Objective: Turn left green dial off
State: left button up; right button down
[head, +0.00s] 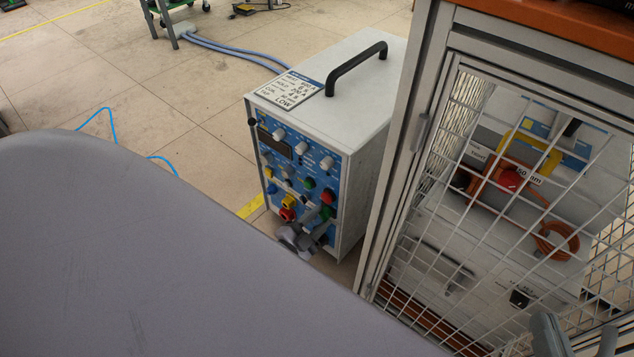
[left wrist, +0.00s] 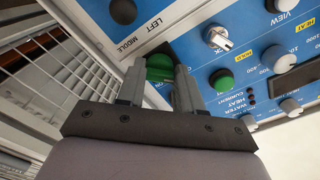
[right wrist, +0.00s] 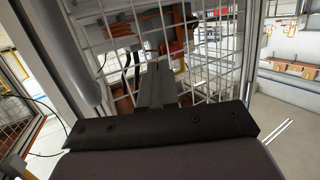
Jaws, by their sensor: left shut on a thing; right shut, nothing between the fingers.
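The induction heater (head: 340,110) is a white box with a blue front panel of knobs. In the left wrist view, a green dial (left wrist: 160,62) sits by the printed word LEFT. My left gripper (left wrist: 160,74) has one finger on each side of this dial and is shut on it; the fingers hide its sides. In the head view, the left gripper (head: 320,214) is at the lower right of the panel and covers part of it. My right gripper (right wrist: 162,75) is shut and empty, in front of a wire mesh, away from the heater.
A second green knob (left wrist: 221,80) is close beside the left fingers. A red knob (head: 327,196) is just above them in the head view. A mesh-doored cabinet (head: 440,190) stands close to the heater's right. Open floor (head: 130,100) lies to the left.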

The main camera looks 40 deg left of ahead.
dwell(0.3)
pick_arm(q)
jog(key=o, duration=1)
jog(key=shift+o, duration=0.2)
jog(key=shift+s, duration=0.1)
jog(key=shift+s, duration=0.3)
jog(key=s+p, duration=0.1)
jog(key=s, duration=0.5)
jog(key=shift+s+a+p, duration=0.25)
jog(key=shift+a+p, duration=0.05)
pick_arm(e)
jog(key=shift+w+a+f+m+g, duration=0.1)
jog(key=shift+w+a+m+g, duration=0.2)
jog(key=shift+a+g, duration=0.15)
jog(key=shift+s, duration=0.25)
